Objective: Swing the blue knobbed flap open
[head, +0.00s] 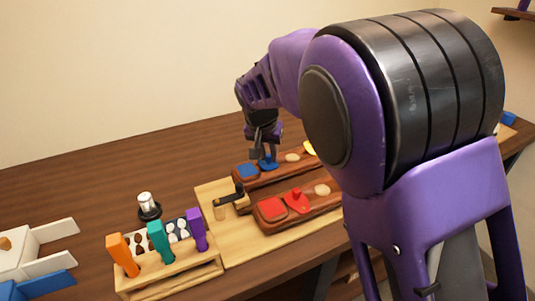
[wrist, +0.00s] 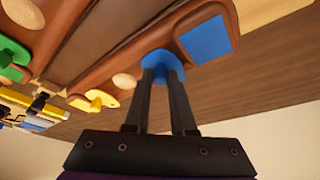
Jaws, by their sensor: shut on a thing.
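The blue knobbed flap (head: 268,164) is on the back wooden holder (head: 285,175), right beside a blue square (head: 247,170). In the wrist view the flap (wrist: 155,57) shows as a rounded blue piece at my fingertips, to the left of the blue square (wrist: 205,40). My gripper (head: 263,152) points down at the flap from above. Its two fingers (wrist: 163,76) are close together and shut on the flap's knob, which they mostly hide. The right end of the holder is hidden behind my arm in the head view.
A front wooden holder carries a red square (head: 272,208) and a red knobbed flap (head: 296,202). A black-handled tool (head: 228,198) lies left of the holders. A rack (head: 170,278) with orange, teal and purple handles stands front left. The table behind is clear.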

